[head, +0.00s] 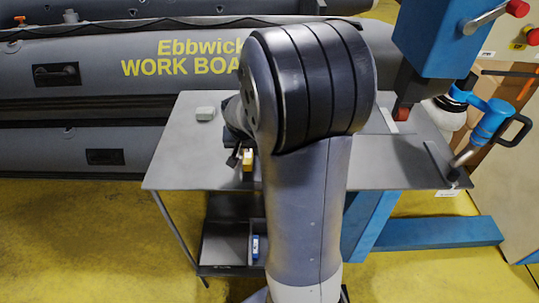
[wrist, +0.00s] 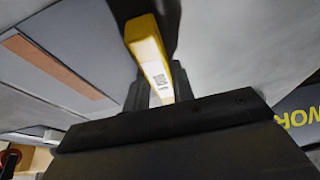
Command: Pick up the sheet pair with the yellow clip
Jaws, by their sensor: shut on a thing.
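The yellow clip (head: 248,158) shows just left of my arm, over the near part of the grey table. In the wrist view the clip (wrist: 150,50) is large, with a white label, and sits at my jaws. My gripper (head: 238,152) is shut on the clipped pair at the clip; it also shows in the wrist view (wrist: 152,92). My arm hides much of it in the head view. The sheets themselves are hard to tell from the grey surfaces around, and I cannot tell whether they touch the table.
The grey table (head: 170,165) carries a small pale block (head: 205,113) at its back left. A blue press (head: 445,40) and a blue-handled tool (head: 490,122) stand at right. A grey inflatable boat (head: 80,95) lies behind. Yellow floor is free at left.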

